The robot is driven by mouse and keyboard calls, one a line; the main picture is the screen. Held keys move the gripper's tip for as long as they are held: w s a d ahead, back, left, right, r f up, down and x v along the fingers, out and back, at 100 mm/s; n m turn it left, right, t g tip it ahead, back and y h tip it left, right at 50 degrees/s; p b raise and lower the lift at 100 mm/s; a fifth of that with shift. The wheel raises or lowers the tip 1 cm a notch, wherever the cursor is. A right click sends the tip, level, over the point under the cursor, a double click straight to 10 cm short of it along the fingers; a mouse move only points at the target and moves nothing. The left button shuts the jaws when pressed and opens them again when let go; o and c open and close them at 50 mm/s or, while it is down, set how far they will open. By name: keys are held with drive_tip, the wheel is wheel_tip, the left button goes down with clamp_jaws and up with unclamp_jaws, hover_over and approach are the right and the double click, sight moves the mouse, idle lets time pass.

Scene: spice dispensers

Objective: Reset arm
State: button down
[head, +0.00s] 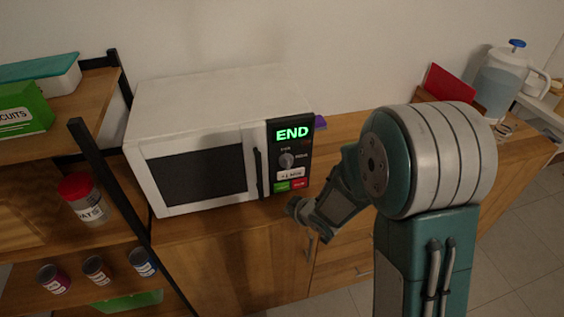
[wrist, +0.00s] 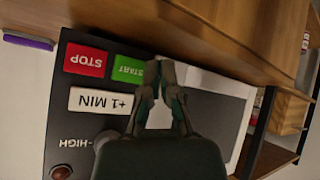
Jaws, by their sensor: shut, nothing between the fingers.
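My gripper (wrist: 160,70) is shut and empty, with its fingertips together in the wrist view. In the head view my gripper (head: 297,208) is just in front of the lower right of the white microwave (head: 195,105), near its control panel (head: 290,155). In the wrist view the panel appears upside down, and the fingertips overlap the edge of the green START button (wrist: 130,68). The red STOP button (wrist: 86,61) and the white +1 MIN button (wrist: 100,101) are beside it. I cannot tell whether the fingertips touch the panel. The microwave door is shut and its display (head: 292,133) reads END.
A shelf rack with a red-lidded jar (head: 82,200) and several small spice jars (head: 97,269) stands at the left. A blue-topped pitcher (head: 503,80) and a red object (head: 450,84) stand on the wooden counter (head: 345,127) at the right. A purple object (head: 320,122) lies beside the microwave.

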drive_tip(key=s+d+r+m+h, duration=0.3)
drive_tip(key=d+r, duration=0.3)
drive_tip(key=r, duration=0.2)
drive_tip(key=s+d+r+m+h, duration=0.2)
drive_tip(key=s+d+r+m, duration=0.1)
drive_tip(key=d+r, duration=0.3)
drive_tip(key=s+d+r+m+g, duration=0.1)
drive_tip(key=s+r, duration=0.3)
drive_tip(key=s, duration=0.4)
drive_tip(key=s+r+m+g, duration=0.1)
drive_tip(key=s+r+m, duration=0.2)
drive_tip(key=s, duration=0.6)
wheel_tip(320, 180, up, 2)
drive_tip(key=shift+s+d+r+m, duration=0.1)
drive_tip(key=shift+s+d+m, duration=0.15)
drive_tip(key=shift+d+m, duration=0.15)
